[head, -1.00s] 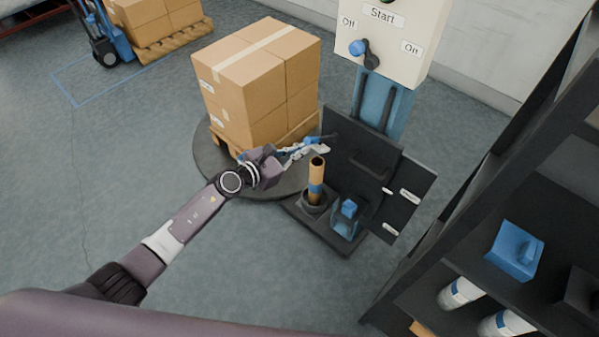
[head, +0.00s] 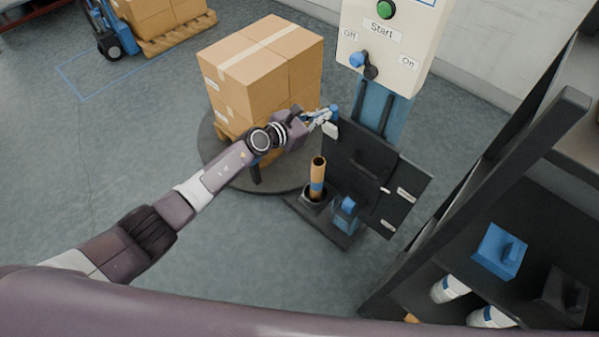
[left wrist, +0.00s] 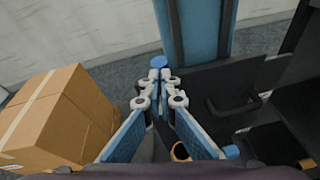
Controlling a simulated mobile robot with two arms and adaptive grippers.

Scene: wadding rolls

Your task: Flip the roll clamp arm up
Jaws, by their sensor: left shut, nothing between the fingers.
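The roll station has a dark panel (head: 372,160) and a base. The rest of the clamp arm is mostly hidden. The left wrist view shows the closed fingertips (left wrist: 160,78) just below the knob. My right gripper is not in view.
Stacked cartons (head: 262,75) stand on a round turntable (head: 212,160) close beside my left forearm. A control box (head: 392,40) with a green button and a lever is above the panel. A dark shelf (head: 450,225) stands at right. Open floor lies at left.

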